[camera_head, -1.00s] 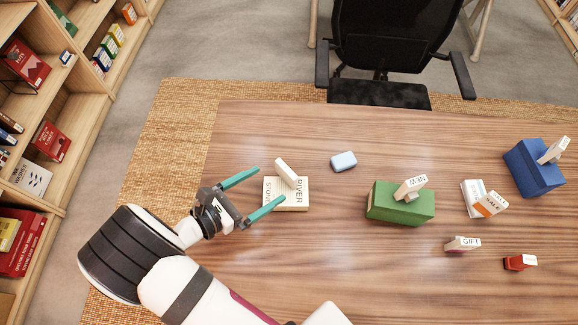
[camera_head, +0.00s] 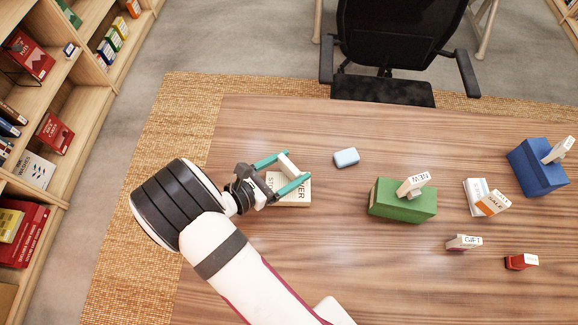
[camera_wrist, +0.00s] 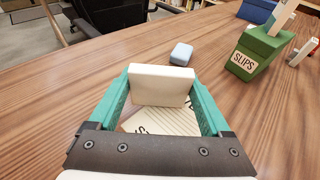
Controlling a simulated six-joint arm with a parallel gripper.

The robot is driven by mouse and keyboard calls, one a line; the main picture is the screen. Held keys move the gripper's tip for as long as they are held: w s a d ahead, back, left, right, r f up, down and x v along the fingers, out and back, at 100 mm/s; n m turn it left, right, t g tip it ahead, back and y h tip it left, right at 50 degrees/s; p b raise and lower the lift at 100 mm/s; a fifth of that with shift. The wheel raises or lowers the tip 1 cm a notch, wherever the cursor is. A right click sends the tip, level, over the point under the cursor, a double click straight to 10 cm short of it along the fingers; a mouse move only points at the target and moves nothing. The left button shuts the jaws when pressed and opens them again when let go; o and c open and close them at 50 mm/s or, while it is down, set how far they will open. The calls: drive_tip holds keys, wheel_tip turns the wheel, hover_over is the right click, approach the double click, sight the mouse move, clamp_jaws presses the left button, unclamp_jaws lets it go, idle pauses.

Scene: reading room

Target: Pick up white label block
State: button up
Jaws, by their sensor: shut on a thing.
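A plain white block (camera_head: 288,166) stands between the teal fingers of my gripper (camera_head: 283,174), over a cream book (camera_head: 297,196) lying on the table. In the wrist view the white block (camera_wrist: 162,85) fills the gap between the fingers (camera_wrist: 160,100), with both fingers against its sides. No lettering shows on the face toward the wrist camera. My gripper is shut on this block. The book's cover is partly hidden by the block and the gripper. I cannot tell whether the block still touches the book.
A pale blue block (camera_head: 346,157) lies just right of the book. A green box (camera_head: 402,203) and a blue box (camera_head: 538,168) hold labelled white blocks. A white box with an orange SALE block (camera_head: 494,202), a GIFT block (camera_head: 464,242) and a red block (camera_head: 517,262) stand at right.

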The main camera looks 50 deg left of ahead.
drive_tip(key=shift+c, duration=1.3)
drive_tip(key=shift+r, duration=0.55)
wheel_tip(320, 180, up, 3)
drive_tip(key=w+d+r, duration=0.6)
drive_tip(key=d, duration=0.3)
drive_tip(key=n+y, duration=0.4)
drive_tip(key=y, duration=0.1)
hover_over(289, 164)
drive_tip(key=s+d, duration=0.1)
drive_tip(key=d, duration=0.2)
drive_tip(key=f, duration=0.2)
drive_tip(key=shift+n+g+y, duration=0.3)
drive_tip(key=shift+g+y, duration=0.1)
drive_tip(key=shift+g, duration=0.2)
drive_tip(key=f, duration=0.5)
drive_tip(key=s+a+f, duration=0.1)
drive_tip(key=f, duration=0.1)
drive_tip(key=shift+f, duration=0.4)
